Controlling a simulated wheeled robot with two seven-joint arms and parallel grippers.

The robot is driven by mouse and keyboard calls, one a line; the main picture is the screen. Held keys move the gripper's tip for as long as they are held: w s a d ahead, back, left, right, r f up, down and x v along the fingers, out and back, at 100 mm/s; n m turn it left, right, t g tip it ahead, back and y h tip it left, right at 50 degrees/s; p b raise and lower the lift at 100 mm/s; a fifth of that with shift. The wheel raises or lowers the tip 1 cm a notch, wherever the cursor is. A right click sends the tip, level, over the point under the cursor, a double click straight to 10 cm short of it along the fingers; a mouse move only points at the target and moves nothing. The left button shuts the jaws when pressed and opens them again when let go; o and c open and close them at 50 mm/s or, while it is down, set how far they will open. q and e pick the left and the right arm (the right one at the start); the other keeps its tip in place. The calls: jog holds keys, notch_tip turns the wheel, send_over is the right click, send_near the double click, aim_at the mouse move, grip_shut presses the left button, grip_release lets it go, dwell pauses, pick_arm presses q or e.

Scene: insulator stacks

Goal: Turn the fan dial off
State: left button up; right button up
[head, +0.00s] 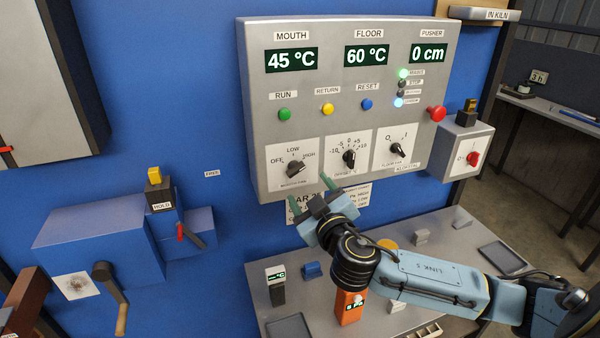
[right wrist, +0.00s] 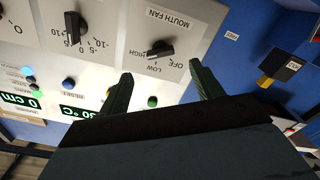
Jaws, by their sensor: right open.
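The fan dial (head: 294,169) is a black knob on a white plate at the lower left of the grey control panel (head: 258,100). Its plate reads OFF, LOW and HIGH. The knob's pointer end leans toward HIGH. In the right wrist view, the dial (right wrist: 160,50) appears upside down under the label MOUTH FAN, just beyond the fingertips. My right gripper (head: 311,195) is open and empty, below the dial in the head view. Its two green fingers also show in the right wrist view (right wrist: 161,69), spread apart, not touching the knob. My left gripper is not in view.
Two similar dials (head: 349,158) (head: 397,149) sit right of the fan dial. Green, yellow and blue buttons (head: 327,109) lie above, a red button (head: 437,113) at right. A table (head: 465,235) with small devices stands below. A HOLD box (head: 160,197) is at left.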

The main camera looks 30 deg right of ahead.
aim_at(298, 172)
jog(key=p+x, duration=0.1)
jog(key=x, duration=0.6)
jog(key=shift+c, duration=0.2)
jog(key=c, duration=0.9)
